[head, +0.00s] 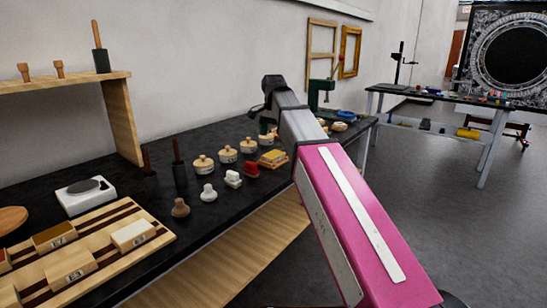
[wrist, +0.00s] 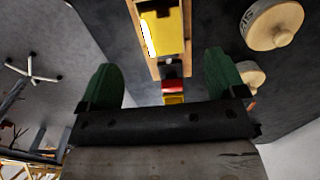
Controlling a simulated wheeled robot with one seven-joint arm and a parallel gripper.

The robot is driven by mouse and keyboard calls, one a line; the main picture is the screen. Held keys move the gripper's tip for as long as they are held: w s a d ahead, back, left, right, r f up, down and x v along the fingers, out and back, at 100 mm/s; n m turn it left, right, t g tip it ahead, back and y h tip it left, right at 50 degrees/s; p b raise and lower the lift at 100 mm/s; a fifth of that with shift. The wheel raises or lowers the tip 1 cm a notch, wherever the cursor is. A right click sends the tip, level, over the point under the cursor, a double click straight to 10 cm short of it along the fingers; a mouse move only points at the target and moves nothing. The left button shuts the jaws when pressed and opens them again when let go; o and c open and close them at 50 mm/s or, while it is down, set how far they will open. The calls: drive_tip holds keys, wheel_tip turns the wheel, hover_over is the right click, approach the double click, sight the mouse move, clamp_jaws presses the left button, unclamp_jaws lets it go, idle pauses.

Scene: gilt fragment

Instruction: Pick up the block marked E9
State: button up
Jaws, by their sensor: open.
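A yellow-topped block (head: 272,157) lies farther along the bench. In the wrist view a yellow block (wrist: 170,35) with a white face sits on a wooden base, beyond my fingertips. My gripper (wrist: 163,72) is open, its green fingers wide apart with nothing held. My arm hides part of the bench in the head view.
Round wooden knobs (head: 228,155), a red piece (head: 251,169), pale stamps (head: 208,192) and dark upright posts (head: 179,165) crowd the black bench (head: 120,180). A white scale (head: 86,195) and a shelf (head: 125,120) stand left. A green press (head: 320,92) stands behind my arm.

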sight(273, 154)
drive_tip(key=shift+w+f, duration=0.2)
drive_tip(key=shift+f, duration=4.1)
drive_tip(key=c, duration=1)
